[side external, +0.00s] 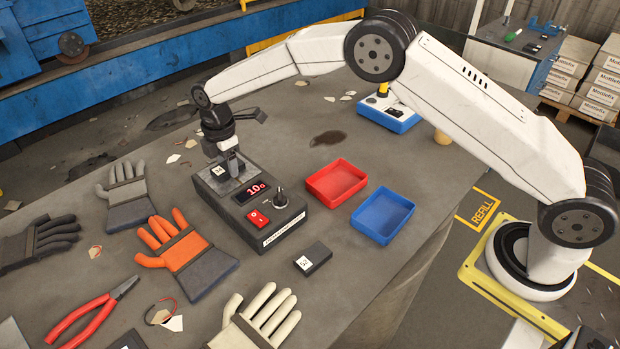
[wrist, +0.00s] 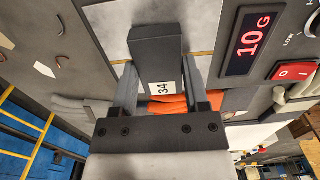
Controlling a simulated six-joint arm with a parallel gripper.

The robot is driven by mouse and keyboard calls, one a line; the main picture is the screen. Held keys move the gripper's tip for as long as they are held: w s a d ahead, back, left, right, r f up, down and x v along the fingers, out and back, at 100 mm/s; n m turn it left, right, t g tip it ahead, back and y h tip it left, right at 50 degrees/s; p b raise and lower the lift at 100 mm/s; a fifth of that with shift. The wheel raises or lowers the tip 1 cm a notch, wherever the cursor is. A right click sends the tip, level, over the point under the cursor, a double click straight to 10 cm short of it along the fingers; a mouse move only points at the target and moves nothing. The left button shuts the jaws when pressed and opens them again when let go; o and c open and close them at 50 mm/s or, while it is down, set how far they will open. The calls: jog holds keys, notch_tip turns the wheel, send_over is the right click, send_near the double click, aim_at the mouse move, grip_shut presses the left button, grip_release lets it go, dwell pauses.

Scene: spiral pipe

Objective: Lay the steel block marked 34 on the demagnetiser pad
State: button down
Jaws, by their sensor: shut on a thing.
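The steel block marked 34 (wrist: 156,55) is dark grey with a white label, and it also shows in the side view (side external: 218,171). My gripper (side external: 232,166) is shut on it, with one finger on each side in the wrist view (wrist: 160,80). The demagnetiser (side external: 262,215) is a dark box with a red 10 G readout, a red switch and a knob. Its pale metal pad (side external: 229,187) lies directly under the block, and shows behind it in the wrist view (wrist: 205,28). I cannot tell whether block and pad touch.
A second dark block, its label seemingly 52 (side external: 313,259), lies in front of the demagnetiser. A red tray (side external: 337,194) and a blue tray (side external: 383,229) stand to its right. Gloves (side external: 185,255) and red pliers (side external: 92,318) lie at left and front.

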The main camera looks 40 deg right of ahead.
jog(key=shift+f, duration=0.1)
jog(key=shift+c, duration=0.4)
grip_release()
notch_tip(320, 180, up, 12)
dwell(0.4)
dwell(0.5)
jog(key=s+d+f+m+t, duration=0.1)
jog(key=s+d+f+m, duration=0.1)
jog(key=s+d+m, duration=0.3)
jog(key=s+d+f+m, duration=0.2)
jog(key=s+d+m, duration=0.4)
jog(key=s, duration=0.8)
jog(key=s+d+f+m+t, duration=0.1)
jog(key=s+d+f+m, duration=0.1)
jog(key=s+d+m, duration=0.4)
jog(key=s+m, duration=0.1)
jog(key=s, duration=0.3)
jog(key=shift+s+t, duration=0.15)
jog(key=shift+t, duration=0.15)
